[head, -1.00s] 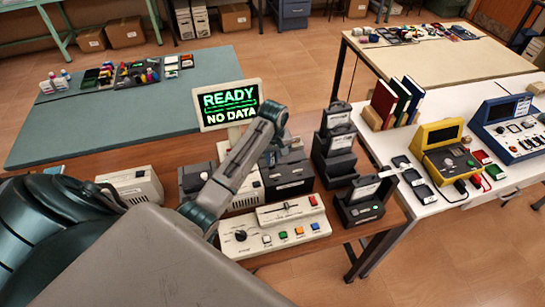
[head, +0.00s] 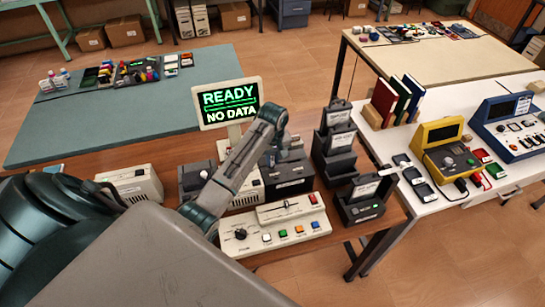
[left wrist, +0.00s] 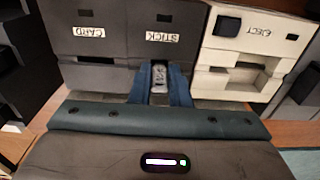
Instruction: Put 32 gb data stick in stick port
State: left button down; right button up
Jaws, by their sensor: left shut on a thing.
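In the left wrist view, my left gripper (left wrist: 158,92) is shut on a small grey stick (left wrist: 160,73), held between its blue fingers. The stick is at the edge of a dark grey unit (left wrist: 115,52), in line with the label STICK (left wrist: 165,37), which appears upside down. A small dark slot shows beyond that label. I cannot tell whether the stick's end is inside an opening, nor read its capacity. In the head view the dark unit (head: 290,180) stands behind the control panel, and my left arm hides its left part. My right gripper is not in view.
A cream unit marked EJECT (left wrist: 245,52) adjoins the dark unit. A screen (head: 230,103) reads READY, NO DATA. The control panel (head: 275,230) lies in front. Dark holders (head: 335,143) and a card holder (head: 362,203) stand right. A side table holds a yellow device (head: 445,155).

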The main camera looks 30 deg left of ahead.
pick_arm(q)
jog(key=shift+f, duration=0.75)
jog(key=c, duration=1.3)
grip_release()
jog(key=shift+r, duration=0.15)
jog(key=shift+r, duration=3.9)
